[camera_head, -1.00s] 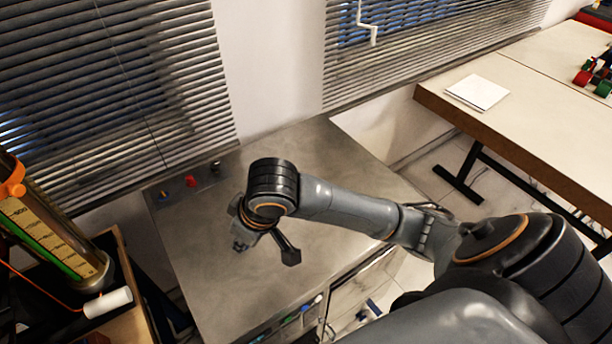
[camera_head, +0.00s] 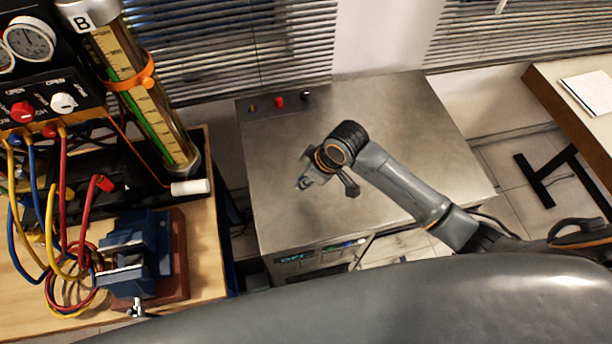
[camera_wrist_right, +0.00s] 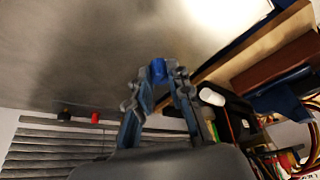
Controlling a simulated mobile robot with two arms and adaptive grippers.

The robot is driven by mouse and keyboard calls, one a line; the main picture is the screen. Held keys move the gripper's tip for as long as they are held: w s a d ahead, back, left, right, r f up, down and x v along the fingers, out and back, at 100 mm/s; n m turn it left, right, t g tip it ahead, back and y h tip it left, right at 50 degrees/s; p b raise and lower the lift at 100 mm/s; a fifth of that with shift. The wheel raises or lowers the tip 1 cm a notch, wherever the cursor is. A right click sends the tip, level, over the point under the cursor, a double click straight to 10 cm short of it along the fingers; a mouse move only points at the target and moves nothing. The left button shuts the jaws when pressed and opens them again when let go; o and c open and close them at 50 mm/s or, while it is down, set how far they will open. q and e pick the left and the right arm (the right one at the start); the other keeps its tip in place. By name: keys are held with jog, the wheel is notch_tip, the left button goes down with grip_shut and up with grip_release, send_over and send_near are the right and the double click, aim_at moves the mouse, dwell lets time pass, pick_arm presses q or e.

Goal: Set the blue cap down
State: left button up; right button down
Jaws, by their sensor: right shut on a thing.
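The blue cap (camera_wrist_right: 158,69) is a small bright blue piece between the fingertips of my right gripper (camera_wrist_right: 158,78) in the wrist view. The right gripper is shut on it, with the grey metal bench top (camera_wrist_right: 60,60) beyond. In the head view my right gripper (camera_head: 304,181) is over the left part of the metal bench top (camera_head: 400,120); the cap is too small there to make out clearly. I cannot tell whether the cap touches the bench top. My left gripper is not in view.
A red piece (camera_head: 279,101) and a black piece (camera_head: 306,96) stand at the bench's back left edge. To the left, a wooden table holds a blue vise (camera_head: 135,255), coloured cables, gauges and a tall cylinder (camera_head: 145,100). The bench top right of the gripper is clear.

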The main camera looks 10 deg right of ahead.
jog(key=w+f, duration=0.3)
jog(key=f, duration=0.1)
jog(key=shift+w+d+p, duration=0.15)
jog(key=shift+d+p, duration=0.15)
jog(key=shift+d, duration=0.05)
notch_tip(320, 180, down, 3)
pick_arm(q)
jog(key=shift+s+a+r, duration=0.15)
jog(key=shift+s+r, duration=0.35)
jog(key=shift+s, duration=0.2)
pick_arm(e)
jog(key=shift+f, duration=0.2)
jog(key=c, duration=1.3)
grip_release()
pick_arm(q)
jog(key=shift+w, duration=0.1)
pick_arm(e)
jog(key=shift+o, duration=0.4)
